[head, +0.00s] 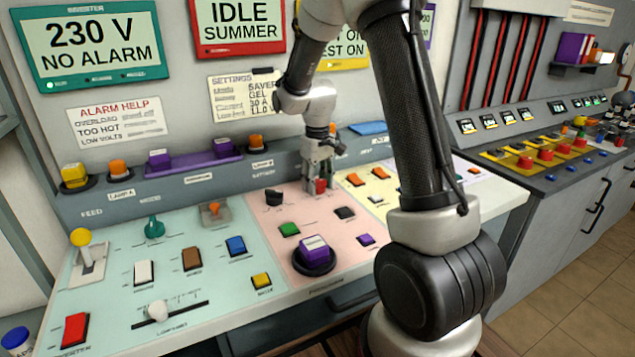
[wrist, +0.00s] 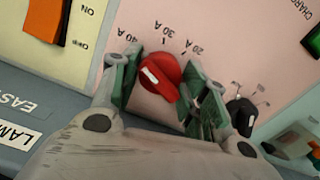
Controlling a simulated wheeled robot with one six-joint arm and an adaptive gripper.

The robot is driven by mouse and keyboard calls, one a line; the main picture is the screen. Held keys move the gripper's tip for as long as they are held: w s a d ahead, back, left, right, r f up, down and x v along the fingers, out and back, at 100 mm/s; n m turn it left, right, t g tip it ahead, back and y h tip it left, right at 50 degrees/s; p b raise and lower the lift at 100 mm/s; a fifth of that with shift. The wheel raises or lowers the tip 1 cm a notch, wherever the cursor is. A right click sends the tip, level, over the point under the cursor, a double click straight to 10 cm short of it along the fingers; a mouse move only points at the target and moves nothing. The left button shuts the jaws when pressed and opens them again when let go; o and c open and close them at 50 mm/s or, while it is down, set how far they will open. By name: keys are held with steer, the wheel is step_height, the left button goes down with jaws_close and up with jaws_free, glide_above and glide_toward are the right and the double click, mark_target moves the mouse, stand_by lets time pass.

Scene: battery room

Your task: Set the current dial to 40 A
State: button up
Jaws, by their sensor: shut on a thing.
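The current dial is a red knob (wrist: 163,74) with a white mark on its left side in the wrist view. Printed labels 40 A, 30 A and 20 A fan out above it. The mark is on the side nearest 40 A, but I cannot tell whether it lines up exactly. My gripper (wrist: 160,84) has its green-padded fingers on either side of the knob, closed on it. In the head view my gripper (head: 319,184) points down on the pink panel section, and the red knob (head: 320,187) shows partly between the fingers.
A black knob (head: 273,197) stands left of my gripper, and it also shows in the wrist view (wrist: 241,113). Orange switches (head: 355,179) are to the right. A green button (head: 289,230) and a purple button on a round black base (head: 314,262) are nearer the front.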

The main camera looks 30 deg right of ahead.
mark_target(318, 180)
steer(key=o, duration=0.9)
steer(key=shift+o, duration=0.2)
steer(key=shift+r, duration=0.1)
step_height(318, 180, up, 12)
